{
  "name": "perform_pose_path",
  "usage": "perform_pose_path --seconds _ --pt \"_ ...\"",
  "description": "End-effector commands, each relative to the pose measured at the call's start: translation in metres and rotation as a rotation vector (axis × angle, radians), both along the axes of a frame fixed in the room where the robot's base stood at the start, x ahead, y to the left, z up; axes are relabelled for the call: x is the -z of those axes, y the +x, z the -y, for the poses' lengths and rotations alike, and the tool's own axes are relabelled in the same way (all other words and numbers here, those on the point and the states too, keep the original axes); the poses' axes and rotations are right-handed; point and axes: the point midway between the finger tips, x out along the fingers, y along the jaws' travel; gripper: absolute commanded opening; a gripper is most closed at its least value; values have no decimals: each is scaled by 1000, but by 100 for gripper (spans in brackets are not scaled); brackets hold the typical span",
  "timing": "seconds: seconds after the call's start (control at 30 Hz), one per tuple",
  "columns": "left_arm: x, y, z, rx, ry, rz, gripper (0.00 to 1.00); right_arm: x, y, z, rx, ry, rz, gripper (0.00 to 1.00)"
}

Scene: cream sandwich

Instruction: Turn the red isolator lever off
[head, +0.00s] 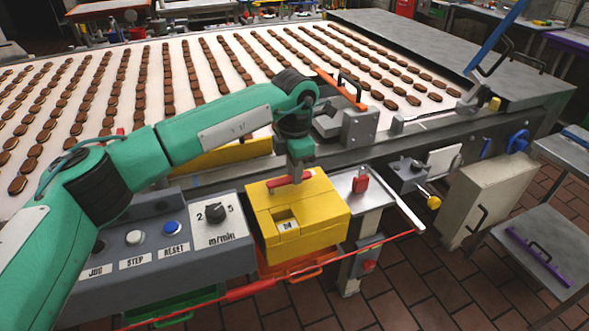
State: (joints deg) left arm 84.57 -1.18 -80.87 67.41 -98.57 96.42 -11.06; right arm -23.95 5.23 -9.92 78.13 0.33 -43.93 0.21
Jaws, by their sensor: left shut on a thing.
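The red isolator lever (281,187) lies on top of a yellow box (322,212). It looks roughly crosswise on the box's upper face. My left gripper (298,174) reaches down from above and is shut on the lever. Its fingers hide part of the lever. A small window with a mark in it shows on the box's top, in front of the lever; I cannot read it clearly. My right gripper is not in view.
A grey control panel (160,250) with buttons and a speed dial (215,213) stands left of the box. A red pull cord (340,253) runs in front. The conveyor (140,110) with rows of biscuits lies behind.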

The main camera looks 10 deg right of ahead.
Motion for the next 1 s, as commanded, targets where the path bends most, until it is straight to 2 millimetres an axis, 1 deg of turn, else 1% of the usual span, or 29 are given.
perform_pose_path --seconds 0.03,0.1,0.13,0.4,0.53,0.67,0.9,1.0 --pt "-2 1 0 -4 -1 3 24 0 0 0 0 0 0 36" --pt "-1 1 -1 -4 -1 3 37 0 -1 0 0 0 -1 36" --pt "-1 1 0 -4 -1 3 42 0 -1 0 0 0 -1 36" --pt "-1 1 0 -1 -1 2 42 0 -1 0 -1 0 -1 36" --pt "-9 1 0 -1 -1 3 42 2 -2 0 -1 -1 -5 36" --pt "-31 1 0 -1 -1 5 42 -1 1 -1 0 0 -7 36" --pt "-87 1 0 -2 -1 5 42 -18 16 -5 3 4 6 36" --pt "-107 1 0 -2 -1 5 42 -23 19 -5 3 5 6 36"
